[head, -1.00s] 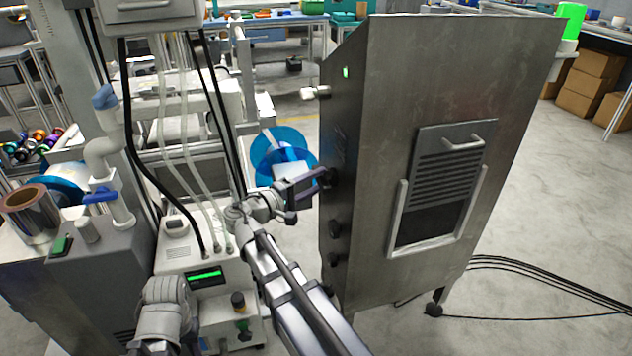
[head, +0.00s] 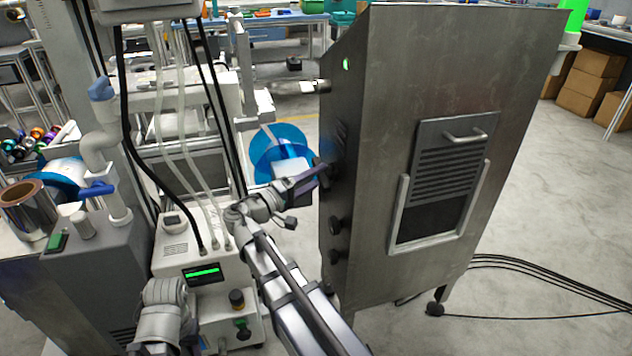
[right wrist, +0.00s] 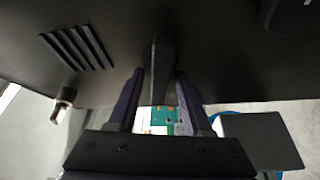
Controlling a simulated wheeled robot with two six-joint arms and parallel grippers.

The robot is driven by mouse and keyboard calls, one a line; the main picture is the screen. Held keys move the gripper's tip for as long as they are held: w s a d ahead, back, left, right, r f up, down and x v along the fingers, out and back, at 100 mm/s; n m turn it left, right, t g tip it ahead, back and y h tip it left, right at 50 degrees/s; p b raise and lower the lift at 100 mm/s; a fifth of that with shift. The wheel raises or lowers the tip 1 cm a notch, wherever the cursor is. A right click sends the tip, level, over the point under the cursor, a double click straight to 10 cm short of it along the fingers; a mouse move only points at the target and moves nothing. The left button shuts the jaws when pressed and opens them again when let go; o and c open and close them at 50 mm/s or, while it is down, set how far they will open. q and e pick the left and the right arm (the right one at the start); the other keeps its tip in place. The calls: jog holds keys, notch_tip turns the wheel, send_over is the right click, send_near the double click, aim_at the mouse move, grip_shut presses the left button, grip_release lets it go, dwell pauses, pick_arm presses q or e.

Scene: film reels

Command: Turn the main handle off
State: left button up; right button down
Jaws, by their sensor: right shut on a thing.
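The tall grey metal cabinet (head: 400,100) stands right of centre in the head view. A dark handle (head: 322,172) sticks out from its dark left side. In the right wrist view this handle (right wrist: 158,65) stands between the two fingers. My right gripper (head: 318,175) is shut on it, turned nearly edge-on to the head camera. The gripper also shows in the right wrist view (right wrist: 157,95). Its body partly hides the handle in the head view.
Dark knobs (head: 335,226) sit below the handle on the same side. A green light (head: 346,64) glows near the cabinet's top. A blue reel (head: 283,150) is behind my right gripper. A white machine (head: 190,255) with a green display stands left. Cables lie on the floor at right.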

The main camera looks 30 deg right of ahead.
jog(key=shift+w+f+m+g+h+b, duration=0.1)
jog(key=shift+m+g+h+b, duration=0.75)
jog(key=shift+m, duration=2.45)
jog(key=shift+w+f+m+g+h+b, duration=0.15)
jog(key=shift+m+g+b, duration=1.35)
jog(key=shift+m, duration=1.8)
jog(key=shift+w+m+g+h+b, duration=0.1)
jog(key=shift+m+g+h+b, duration=1)
jog(key=shift+m, duration=2.2)
jog(key=shift+s+g+y+p, duration=0.1)
jog(key=shift+g+y+p, duration=0.2)
jog(key=shift+g+y, duration=0.25)
jog(key=c, duration=0.7)
grip_release()
jog(key=shift+r, duration=0.1)
